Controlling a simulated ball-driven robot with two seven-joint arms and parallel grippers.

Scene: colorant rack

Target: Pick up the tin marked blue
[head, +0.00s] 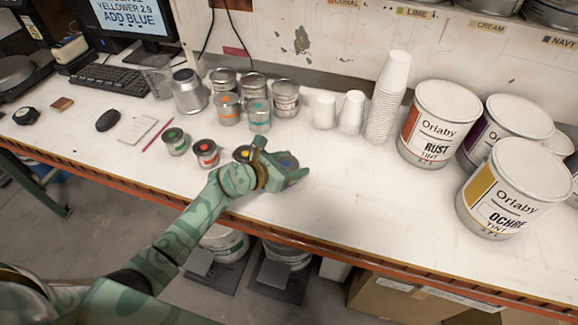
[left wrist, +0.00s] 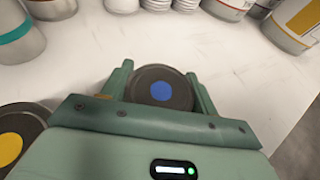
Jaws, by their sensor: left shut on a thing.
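The tin marked blue (left wrist: 161,91) is a small dark round tin with a blue dot on its lid. In the left wrist view it sits between the two fingers of my left gripper (left wrist: 160,88), which is shut on it. I cannot tell whether the tin touches the bench. My right gripper is not in view.
Close by is a yellow-dotted tin (left wrist: 10,148), with red (head: 206,153) and green (head: 174,141) tins to its left. Behind stand larger cans (head: 258,115) and paper cups (head: 388,100). Large paint pails (head: 440,125) fill the right. The bench's front middle is clear.

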